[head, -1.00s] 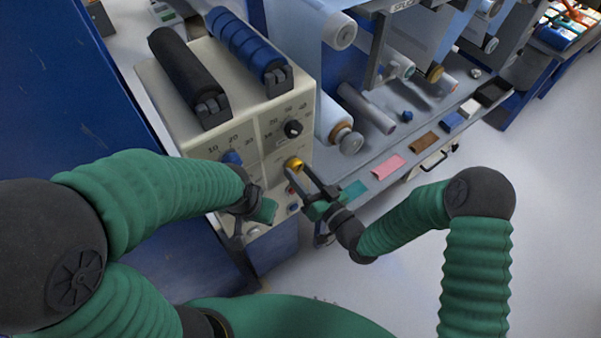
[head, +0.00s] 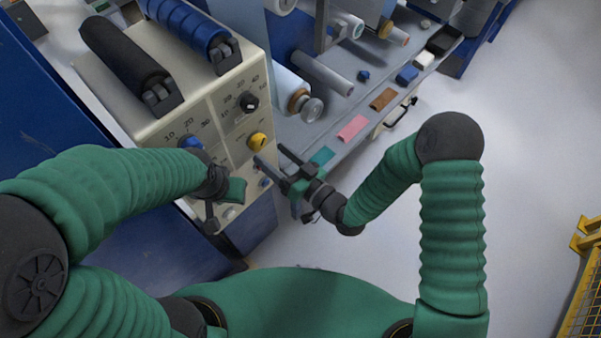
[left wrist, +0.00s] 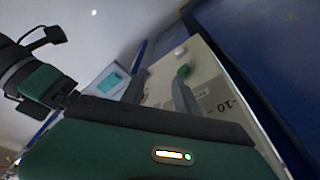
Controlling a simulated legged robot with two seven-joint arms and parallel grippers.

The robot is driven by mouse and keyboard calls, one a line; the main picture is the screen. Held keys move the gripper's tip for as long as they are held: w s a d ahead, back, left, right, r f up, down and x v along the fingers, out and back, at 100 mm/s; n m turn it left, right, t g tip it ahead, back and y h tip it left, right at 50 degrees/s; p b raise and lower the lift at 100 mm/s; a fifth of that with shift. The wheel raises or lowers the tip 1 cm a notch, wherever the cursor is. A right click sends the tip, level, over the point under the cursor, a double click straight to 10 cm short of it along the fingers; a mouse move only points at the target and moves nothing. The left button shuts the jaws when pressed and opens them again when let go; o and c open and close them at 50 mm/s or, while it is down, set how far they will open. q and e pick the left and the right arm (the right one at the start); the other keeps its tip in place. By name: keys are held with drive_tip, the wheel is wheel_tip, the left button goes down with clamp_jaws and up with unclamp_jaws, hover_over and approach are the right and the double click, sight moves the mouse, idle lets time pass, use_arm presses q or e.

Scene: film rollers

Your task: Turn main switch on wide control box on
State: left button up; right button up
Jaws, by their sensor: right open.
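The wide control box (head: 132,108) is cream, with dials and a yellow knob (head: 257,142) on its front panel. A blue knob (head: 190,142) and a black knob (head: 250,102) sit on numbered dials. I cannot tell which control is the main switch. My right gripper (head: 268,154) is open and empty, with its fingertips just below and right of the yellow knob. My left gripper (head: 212,208) is in front of the panel's lower left part, hiding some of it. In the left wrist view its two fingers (left wrist: 160,88) stand apart with nothing between them.
A black roller (head: 125,58) and a blue roller (head: 190,30) lie on top of the box. To the right, a grey bench (head: 330,120) carries film rolls and coloured pieces. The floor (head: 500,180) at right is clear up to a yellow mesh fence (head: 585,290).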

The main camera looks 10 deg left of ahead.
drive_tip(key=v, duration=1.3)
drive_tip(key=shift+d, duration=0.25)
drive_tip(key=shift+s, duration=0.1)
